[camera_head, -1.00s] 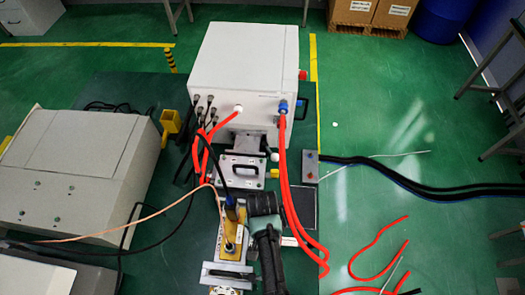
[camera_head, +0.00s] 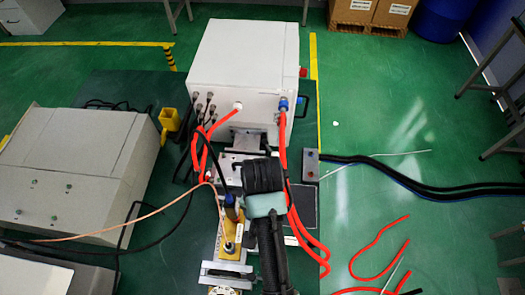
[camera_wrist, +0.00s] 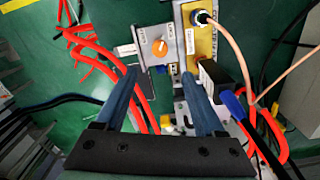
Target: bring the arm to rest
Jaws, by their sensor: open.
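My gripper shows in the wrist view (camera_wrist: 161,80), with its two blue-grey fingers spread apart and nothing between their tips. Beyond the fingers are a metal plate with an orange knob (camera_wrist: 160,48) and a yellow plate with a round connector (camera_wrist: 203,42). I cannot tell the exact gap between the fingers and these parts. In the head view my dark arm reaches up from the bottom edge over the apparatus.
A white generator box (camera_head: 243,70) stands behind my arm, with red hoses (camera_head: 305,232) on its right side. A grey cabinet (camera_head: 75,165) is at left. The yellow plate (camera_head: 230,238) with its cable is close to my arm's left.

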